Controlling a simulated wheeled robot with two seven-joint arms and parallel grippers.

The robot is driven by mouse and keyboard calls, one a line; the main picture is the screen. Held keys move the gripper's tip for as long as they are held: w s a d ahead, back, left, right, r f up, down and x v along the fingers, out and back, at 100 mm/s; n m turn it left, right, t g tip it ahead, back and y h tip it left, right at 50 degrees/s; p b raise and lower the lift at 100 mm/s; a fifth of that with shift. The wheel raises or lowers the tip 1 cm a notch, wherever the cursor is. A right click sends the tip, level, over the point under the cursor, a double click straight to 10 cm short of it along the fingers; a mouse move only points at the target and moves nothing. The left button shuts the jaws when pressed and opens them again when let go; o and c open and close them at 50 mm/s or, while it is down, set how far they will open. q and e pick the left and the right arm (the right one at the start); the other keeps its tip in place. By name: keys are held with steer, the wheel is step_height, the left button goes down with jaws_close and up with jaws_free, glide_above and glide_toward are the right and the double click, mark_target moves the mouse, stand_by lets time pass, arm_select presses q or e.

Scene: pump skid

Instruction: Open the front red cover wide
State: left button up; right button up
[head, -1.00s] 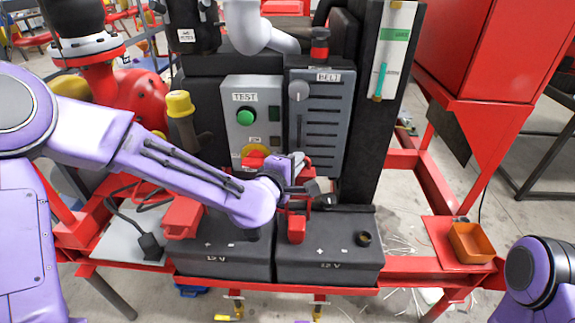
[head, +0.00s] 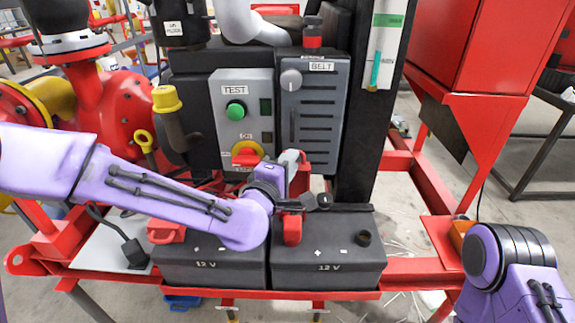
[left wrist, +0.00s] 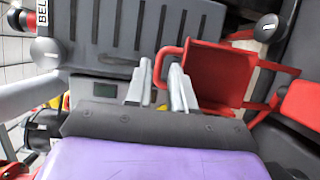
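Two black 12 V batteries, one left (head: 205,268) and one right (head: 325,255), sit side by side on the red skid. A red cover (head: 292,230) is at the right battery's left end, and another (head: 166,232) is on the left battery. My left gripper (head: 292,160) is above and behind the batteries, beside a raised red cover (head: 302,180). In the left wrist view this cover (left wrist: 215,72) shows its hollow inside, and its loop reaches between the parted fingers (left wrist: 160,85). I cannot tell whether they touch it. My right gripper is out of view.
Behind the batteries stand a TEST panel (head: 235,110) with a green button and red-yellow knob, and a grey BELT cover (head: 315,110). A black post (head: 370,130) rises to the right. An orange bin (head: 460,235) is partly hidden by my right arm.

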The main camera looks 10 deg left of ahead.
arm_select(q)
steer(key=b+v, duration=0.7)
steer(key=v, duration=0.3)
steer(key=shift+s, duration=0.25)
steer(key=shift+a, duration=0.1)
